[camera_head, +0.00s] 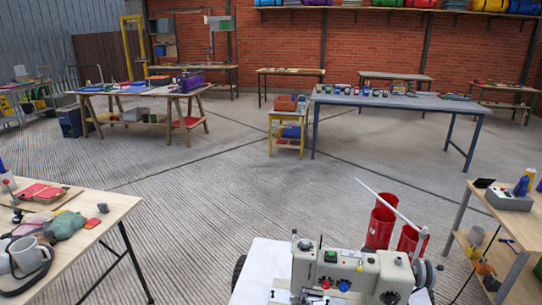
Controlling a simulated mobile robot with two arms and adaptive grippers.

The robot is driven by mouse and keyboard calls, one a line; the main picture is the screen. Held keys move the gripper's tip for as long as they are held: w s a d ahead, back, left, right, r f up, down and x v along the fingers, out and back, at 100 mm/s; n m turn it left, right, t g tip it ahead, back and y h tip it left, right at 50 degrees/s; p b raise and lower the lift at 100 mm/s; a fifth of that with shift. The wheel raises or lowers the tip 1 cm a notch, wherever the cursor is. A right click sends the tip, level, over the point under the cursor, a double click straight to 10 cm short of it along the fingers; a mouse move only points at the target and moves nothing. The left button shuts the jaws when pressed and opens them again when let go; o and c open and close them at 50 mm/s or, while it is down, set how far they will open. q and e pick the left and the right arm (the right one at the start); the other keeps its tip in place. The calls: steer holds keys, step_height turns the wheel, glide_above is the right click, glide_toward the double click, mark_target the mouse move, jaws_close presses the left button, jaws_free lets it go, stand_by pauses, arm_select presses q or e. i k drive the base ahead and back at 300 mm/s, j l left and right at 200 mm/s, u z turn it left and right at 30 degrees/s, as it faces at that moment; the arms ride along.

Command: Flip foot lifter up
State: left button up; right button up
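A cream sewing machine (345,272) stands at the bottom of the head view, with its lower part cut off by the frame edge. The foot lifter cannot be made out clearly. Neither of my grippers is in view.
A white tabletop (256,268) lies left of the machine, and red cylinders (380,225) stand behind it. A wooden table (95,245) with mugs and cloths is at left. A shelf table (520,232) with a grey box is at right. The floor between is clear.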

mark_target(294, 231)
steer(key=i+l, duration=0.6)
steer(key=l, duration=0.15)
steer(key=k+l+z, duration=0.1)
steer(key=z, duration=0.25)
steer(key=k+l+z, duration=0.2)
steer(key=z, duration=0.15)
steer(key=k+l+z, duration=0.1)
steer(key=z, duration=0.25)
steer(key=l, duration=0.1)
